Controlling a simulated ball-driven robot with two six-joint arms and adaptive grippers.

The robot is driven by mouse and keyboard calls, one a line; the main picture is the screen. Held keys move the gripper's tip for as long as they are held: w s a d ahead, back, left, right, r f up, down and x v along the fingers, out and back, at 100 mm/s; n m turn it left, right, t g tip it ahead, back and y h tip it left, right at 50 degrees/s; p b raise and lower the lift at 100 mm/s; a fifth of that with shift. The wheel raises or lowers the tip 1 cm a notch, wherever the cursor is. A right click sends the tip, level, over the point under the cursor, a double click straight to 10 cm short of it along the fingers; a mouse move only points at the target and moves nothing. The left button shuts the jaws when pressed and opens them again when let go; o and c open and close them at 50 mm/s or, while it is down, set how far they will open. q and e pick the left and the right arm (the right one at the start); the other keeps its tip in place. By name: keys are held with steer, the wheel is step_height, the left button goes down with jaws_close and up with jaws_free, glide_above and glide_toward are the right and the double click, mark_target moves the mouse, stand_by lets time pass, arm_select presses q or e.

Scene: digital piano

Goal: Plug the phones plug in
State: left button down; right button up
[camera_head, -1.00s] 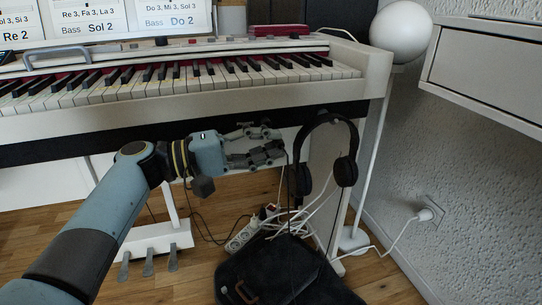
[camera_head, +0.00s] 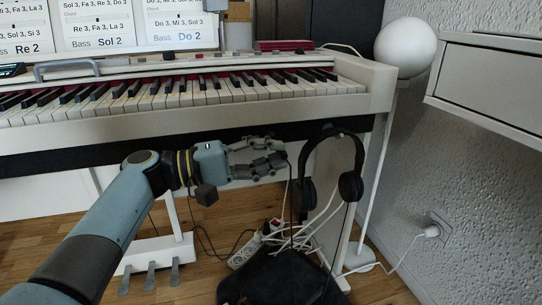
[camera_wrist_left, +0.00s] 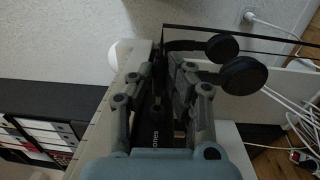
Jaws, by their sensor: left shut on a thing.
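My left gripper (camera_head: 284,159) reaches in under the front of the digital piano (camera_head: 215,122), left of the hanging headphones. It is shut on the phones plug, which its fingers mostly hide. A thin dark cable hangs down from the fingertips. In the left wrist view my left gripper (camera_wrist_left: 170,72) points at the piano's dark underside, where a label ending in "ones" (camera_wrist_left: 156,140) shows between the fingers. I cannot make out the socket, or whether the plug touches it. My right gripper is not in view.
The black headphones (camera_head: 350,187) hang close to the right of the gripper; their cups also show in the wrist view (camera_wrist_left: 243,76). A power strip (camera_head: 245,250) with white cables and a dark bag (camera_head: 275,278) lie on the floor. A white drawer unit (camera_head: 490,85) stands right.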

arm_select(q)
steer(key=shift+w+a+b, duration=0.2)
steer(key=shift+w+b, duration=0.2)
steer(key=shift+w, duration=0.2)
steer(key=shift+w+a+b, duration=0.2)
steer(key=shift+w+b, duration=0.2)
steer(key=shift+w, duration=0.2)
steer(key=c, duration=1.2)
jaws_free()
steer(key=shift+a, duration=0.1)
steer(key=shift+v, duration=2.4)
